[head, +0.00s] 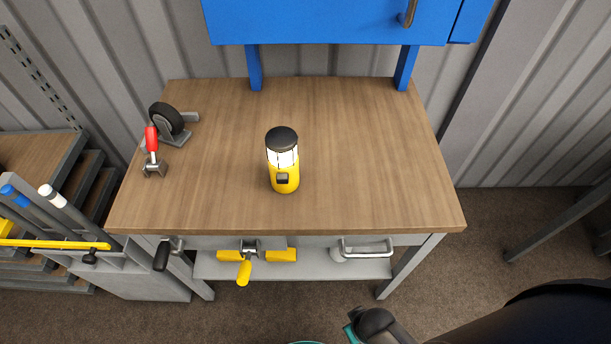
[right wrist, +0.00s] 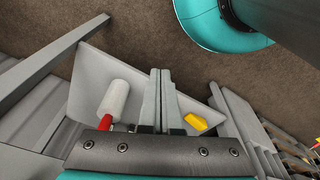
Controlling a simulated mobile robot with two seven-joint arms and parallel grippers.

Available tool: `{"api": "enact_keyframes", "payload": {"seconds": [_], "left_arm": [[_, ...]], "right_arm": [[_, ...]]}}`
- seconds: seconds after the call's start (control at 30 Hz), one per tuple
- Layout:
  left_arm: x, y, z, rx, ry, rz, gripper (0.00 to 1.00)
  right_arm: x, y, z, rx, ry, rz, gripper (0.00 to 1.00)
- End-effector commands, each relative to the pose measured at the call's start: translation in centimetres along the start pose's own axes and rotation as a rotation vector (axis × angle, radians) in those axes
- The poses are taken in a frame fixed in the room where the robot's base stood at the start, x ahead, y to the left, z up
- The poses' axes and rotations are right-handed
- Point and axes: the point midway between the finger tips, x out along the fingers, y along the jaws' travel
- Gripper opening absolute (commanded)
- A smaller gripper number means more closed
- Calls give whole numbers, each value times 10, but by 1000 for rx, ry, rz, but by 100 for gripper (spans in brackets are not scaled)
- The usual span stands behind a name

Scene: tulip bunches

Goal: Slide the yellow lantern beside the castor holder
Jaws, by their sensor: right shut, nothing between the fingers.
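The yellow lantern (head: 284,178) stands upright near the middle of the wooden workbench top, with a black cap and a pale clear band. The castor holder (head: 168,122), a dark wheel on a grey bracket, sits at the bench's left back, apart from the lantern. My right arm enters the head view at the lower right, in front of the bench and clear of the lantern. In the right wrist view my right gripper (right wrist: 158,98) has its fingers together with nothing between them. My left gripper is not in view.
A red-handled clamp (head: 152,150) stands in front of the castor holder. The wooden bench top (head: 370,160) is bare right of the lantern, and open wood lies between lantern and castor holder. A blue cabinet (head: 320,22) hangs behind. A yellow-handled vise (head: 250,258) is below the front edge.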

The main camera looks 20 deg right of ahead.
Motion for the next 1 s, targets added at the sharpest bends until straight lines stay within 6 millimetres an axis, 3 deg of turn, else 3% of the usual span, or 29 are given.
{"api": "enact_keyframes", "payload": {"seconds": [0.03,0.2,0.67,0.73,0.8,0.87,1.0], "left_arm": [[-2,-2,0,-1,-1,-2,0],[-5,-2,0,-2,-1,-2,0],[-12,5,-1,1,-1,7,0],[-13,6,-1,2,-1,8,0],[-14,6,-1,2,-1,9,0],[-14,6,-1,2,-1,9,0],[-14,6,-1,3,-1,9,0]], "right_arm": [[-14,1,-15,2,16,2,0],[-62,4,-53,8,45,5,0],[-220,22,-132,-16,207,78,0],[-252,34,-162,-50,318,148,0],[-290,50,-208,-114,495,259,0],[-316,58,-241,-174,634,345,0],[-377,58,-304,-337,932,518,0]]}}
